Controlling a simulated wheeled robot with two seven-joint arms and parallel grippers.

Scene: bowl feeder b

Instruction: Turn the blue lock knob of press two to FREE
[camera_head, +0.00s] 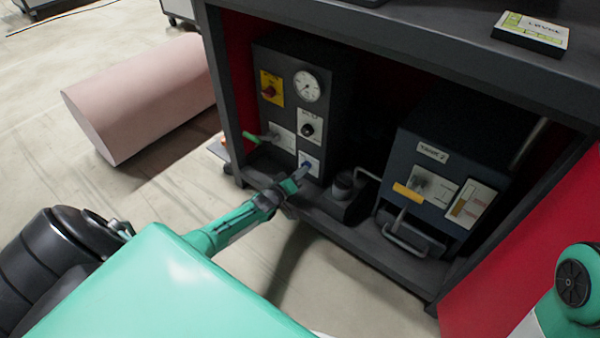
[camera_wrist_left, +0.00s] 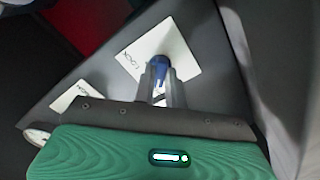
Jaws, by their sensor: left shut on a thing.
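The blue lock knob (camera_head: 307,165) sits on a small white plate low on the dark control panel (camera_head: 318,133) inside the cabinet. My left gripper (camera_head: 300,174) reaches it from the front. In the left wrist view the blue knob (camera_wrist_left: 158,70) is between the two fingers of my left gripper (camera_wrist_left: 159,82), which are shut on it. The white plate (camera_wrist_left: 180,42) behind it shows the word LOCK to the left of the knob. A FREE mark cannot be made out, and the fingers hide part of the knob. My right gripper is not in view.
Above the knob are a black knob (camera_head: 307,129), a round gauge (camera_head: 307,87) and a red switch on a yellow plate (camera_head: 271,88). A green-handled lever (camera_head: 252,137) is to the left. A dark unit (camera_head: 440,165) stands at right. The cabinet's lower frame (camera_head: 350,250) runs below.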

